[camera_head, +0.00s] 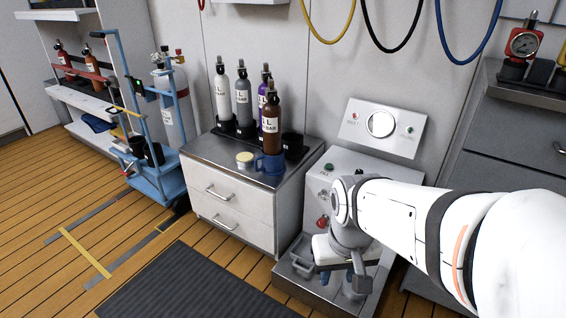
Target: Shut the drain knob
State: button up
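The grey fill panel (316,190) stands at centre right, against the wall. A green knob (328,167) sits near its top, with a small dark label below it. A red knob (322,221) sits lower on its front, just left of my arm. I cannot read a drain label, so which knob is the drain knob is not certain. My gripper (345,285) is low in front of the panel, below and right of the red knob and apparently apart from it. Its wrist hides part of the panel. I cannot make out its fingertips clearly.
A drawer cabinet (232,209) stands left of the panel, with several bottles, a blue mug (270,164) and a yellow-lidded tin (245,158) on top. A blue cylinder trolley (160,180) is further left. A dark mat (190,285) lies on open floor in front.

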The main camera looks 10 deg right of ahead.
aim_at(322, 222)
jog(key=u, duration=2.25)
jog(key=k, duration=0.8)
jog(key=z, duration=1.05)
jog(key=i, duration=1)
